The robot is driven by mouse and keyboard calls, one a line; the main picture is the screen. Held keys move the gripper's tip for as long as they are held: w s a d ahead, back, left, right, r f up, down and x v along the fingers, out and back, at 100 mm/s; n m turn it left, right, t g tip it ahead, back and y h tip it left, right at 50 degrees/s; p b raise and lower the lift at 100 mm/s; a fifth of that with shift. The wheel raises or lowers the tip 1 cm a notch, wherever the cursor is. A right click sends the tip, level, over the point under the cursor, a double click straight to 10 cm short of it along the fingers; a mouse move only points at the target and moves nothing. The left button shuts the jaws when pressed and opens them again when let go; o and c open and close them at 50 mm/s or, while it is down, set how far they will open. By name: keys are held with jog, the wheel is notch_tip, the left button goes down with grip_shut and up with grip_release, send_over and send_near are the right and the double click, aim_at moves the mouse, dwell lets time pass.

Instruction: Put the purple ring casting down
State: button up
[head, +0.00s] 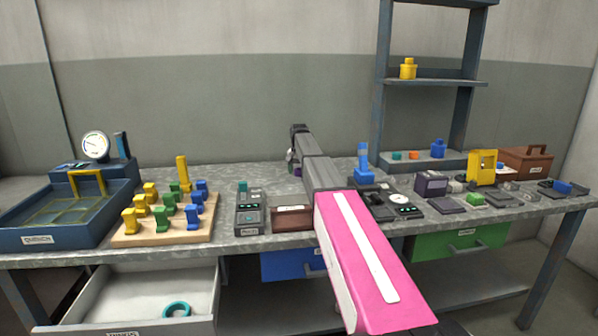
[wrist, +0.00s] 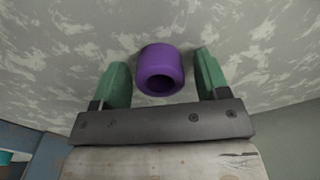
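The purple ring casting (wrist: 161,72) shows in the wrist view between the two green fingers of my gripper (wrist: 162,84), against the mottled grey worktop. A gap shows on each side of it, so the fingers stand open and do not touch it. Its hole faces the camera. In the head view my gripper (head: 294,164) is at the back of the bench, beyond my pink and grey arm.
A pegboard with yellow, green and blue pieces (head: 139,240) and a blue tray (head: 40,240) stand left. An open drawer (head: 195,290) below holds a teal ring (head: 176,309). Devices and a shelf unit (head: 382,100) fill the right. Bare worktop shows behind the pegboard.

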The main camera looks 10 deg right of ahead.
notch_tip(320, 180, up, 11)
jog(key=shift+o, duration=0.5)
jog(key=shift+r, duration=0.6)
jog(key=n, duration=1.8)
send_over(299, 176)
jog(key=w, duration=0.1)
notch_tip(299, 176, down, 7)
jog(key=shift+w+r, duration=0.15)
jog(key=shift+w+d+f, duration=0.1)
jog(key=shift+w+f, duration=0.1)
jog(key=shift+f, duration=1.2)
jog(key=shift+w+d+f, duration=0.1)
jog(key=shift+w+f, duration=0.1)
jog(key=shift+f, duration=1.2)
jog(key=c, duration=1.1)
